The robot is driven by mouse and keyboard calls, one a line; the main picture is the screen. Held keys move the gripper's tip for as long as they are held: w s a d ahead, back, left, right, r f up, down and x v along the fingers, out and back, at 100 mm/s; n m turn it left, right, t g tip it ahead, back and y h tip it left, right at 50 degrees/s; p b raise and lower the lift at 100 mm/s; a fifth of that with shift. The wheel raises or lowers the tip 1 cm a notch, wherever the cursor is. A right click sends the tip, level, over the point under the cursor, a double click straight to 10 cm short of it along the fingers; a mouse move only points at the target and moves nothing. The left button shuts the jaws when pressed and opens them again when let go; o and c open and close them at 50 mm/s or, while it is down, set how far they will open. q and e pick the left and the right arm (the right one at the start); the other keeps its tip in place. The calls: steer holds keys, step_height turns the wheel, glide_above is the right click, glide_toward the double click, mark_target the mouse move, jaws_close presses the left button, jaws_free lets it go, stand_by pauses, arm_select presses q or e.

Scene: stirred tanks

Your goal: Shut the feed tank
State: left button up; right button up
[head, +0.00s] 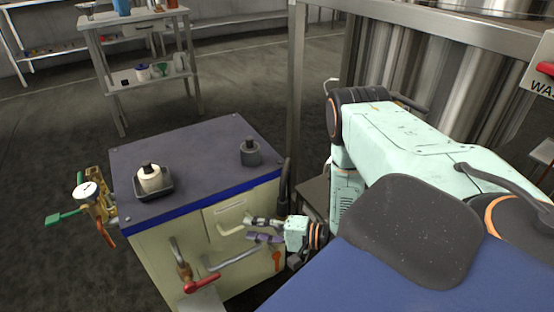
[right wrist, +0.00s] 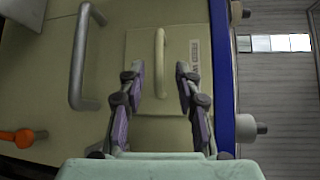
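A cream cabinet (head: 150,245) with a dark top and blue edge stands in front of me. Its front has a small panel (right wrist: 175,105) with a bar handle (head: 232,207) and a label (right wrist: 195,54); this handle also shows in the right wrist view (right wrist: 160,62). The panel looks about flush with the front. I cannot tell which part is the feed tank. My right gripper (head: 256,230) is open in front of the panel. In the right wrist view its fingertips (right wrist: 160,78) are either side of the handle's line, without visible contact. My left gripper is not in view.
A longer grey bar handle (head: 232,261) and a red-handled valve (head: 203,285) are on the cabinet front. A white bottle (head: 149,181) in a tray and a dark jar (head: 250,153) stand on top. A gauge (head: 87,194) with valves sticks out left. A steel post (head: 295,90) stands behind.

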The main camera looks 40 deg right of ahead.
steer(key=v, duration=0.7)
steer(key=shift+s+d, duration=0.1)
stand_by(0.5)
